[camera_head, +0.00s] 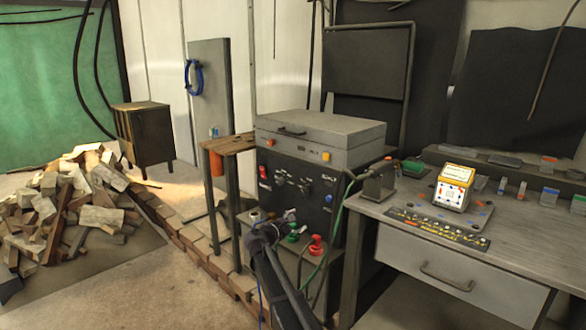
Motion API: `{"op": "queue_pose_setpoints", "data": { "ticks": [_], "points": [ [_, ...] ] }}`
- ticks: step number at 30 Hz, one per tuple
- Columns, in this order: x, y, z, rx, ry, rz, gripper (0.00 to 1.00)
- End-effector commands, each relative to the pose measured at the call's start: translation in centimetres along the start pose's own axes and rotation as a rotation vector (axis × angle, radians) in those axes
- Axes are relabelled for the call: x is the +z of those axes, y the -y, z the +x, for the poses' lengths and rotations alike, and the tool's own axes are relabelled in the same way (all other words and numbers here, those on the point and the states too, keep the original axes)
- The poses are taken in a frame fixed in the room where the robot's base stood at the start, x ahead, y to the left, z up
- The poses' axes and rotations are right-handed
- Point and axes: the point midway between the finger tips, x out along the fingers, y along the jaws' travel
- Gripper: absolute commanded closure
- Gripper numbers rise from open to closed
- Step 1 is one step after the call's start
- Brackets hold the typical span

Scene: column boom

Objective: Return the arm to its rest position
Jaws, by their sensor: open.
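My arm rises from the bottom edge, a little left of the middle, as a dark, slim shape. My gripper (283,217) is at its far end, small and partly lost against the dark front of a control cabinet (300,186). It looks open, with nothing seen between the fingers. It appears in front of the cabinet, close to red and green knobs on a low shelf (340,252). I cannot tell whether it touches anything.
A grey workbench (520,225) with a yellow-and-white device (455,186) stands right. A wooden-topped stand (231,144) is left of the cabinet. A rubble pile (65,212) and a small wooden cabinet (143,133) lie farther left. Floor at lower left is clear.

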Motion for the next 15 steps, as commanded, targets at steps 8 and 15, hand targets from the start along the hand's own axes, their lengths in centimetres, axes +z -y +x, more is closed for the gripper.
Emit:
{"op": "queue_pose_setpoints", "data": {
  "ticks": [8, 15],
  "points": [
    [1.3, 4.5, 0.8, -0.108, -0.037, 0.109, 0.18],
    [2.6, 10.4, 1.3, -0.264, -0.083, 0.263, 0.18]
  ]
}}
